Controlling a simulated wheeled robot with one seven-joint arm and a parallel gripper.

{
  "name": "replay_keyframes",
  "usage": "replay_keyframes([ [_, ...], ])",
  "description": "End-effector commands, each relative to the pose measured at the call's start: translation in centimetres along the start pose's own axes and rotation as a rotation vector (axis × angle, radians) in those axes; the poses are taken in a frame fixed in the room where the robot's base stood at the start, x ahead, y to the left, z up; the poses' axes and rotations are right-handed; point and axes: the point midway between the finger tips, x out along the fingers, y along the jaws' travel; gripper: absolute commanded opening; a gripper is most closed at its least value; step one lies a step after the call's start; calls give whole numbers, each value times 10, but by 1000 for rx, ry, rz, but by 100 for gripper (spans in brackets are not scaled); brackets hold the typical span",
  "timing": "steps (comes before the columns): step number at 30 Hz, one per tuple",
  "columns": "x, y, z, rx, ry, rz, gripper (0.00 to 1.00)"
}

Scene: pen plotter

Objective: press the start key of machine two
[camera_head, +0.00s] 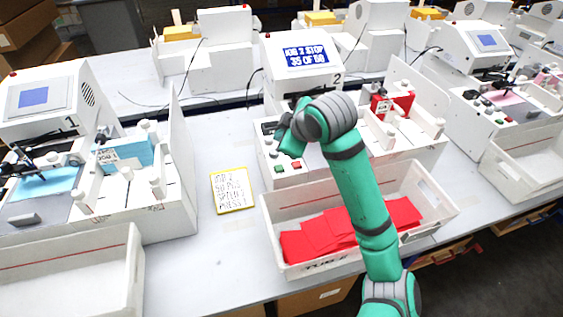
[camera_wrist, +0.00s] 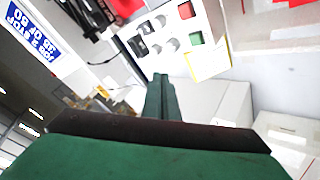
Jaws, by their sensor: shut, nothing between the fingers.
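Machine two (camera_head: 300,85) stands mid-table, with a "2" beside its screen (camera_head: 306,54), which reads "JOB 2 STOP 35 OF 60". Its key panel is on the front left, with a green key (camera_head: 279,168) and a red key (camera_head: 296,165). The wrist view shows the panel close, with the green key (camera_wrist: 196,38), the red key (camera_wrist: 186,10) and several grey and black keys. I cannot read which is the start key. My gripper (camera_wrist: 160,80) is shut and empty, its tips apart from the panel in the picture. In the head view my wrist hides part of the machine.
A white bin (camera_head: 275,215) with red sheets stands in front of machine two. A yellow-edged handwritten card (camera_head: 232,190) lies left of it. Machine one (camera_head: 40,105) stands at the left, another plotter (camera_head: 485,45) at the right. Bare table shows around the card.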

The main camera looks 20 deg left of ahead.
Motion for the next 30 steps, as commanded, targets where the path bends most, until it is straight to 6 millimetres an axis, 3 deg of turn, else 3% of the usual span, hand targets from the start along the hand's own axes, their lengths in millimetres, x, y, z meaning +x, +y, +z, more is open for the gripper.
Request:
replay_keyframes([
  [14,3,-2,3,-1,-2,-1,0],
  [30,46,-34,34,1,0,0,0],
])
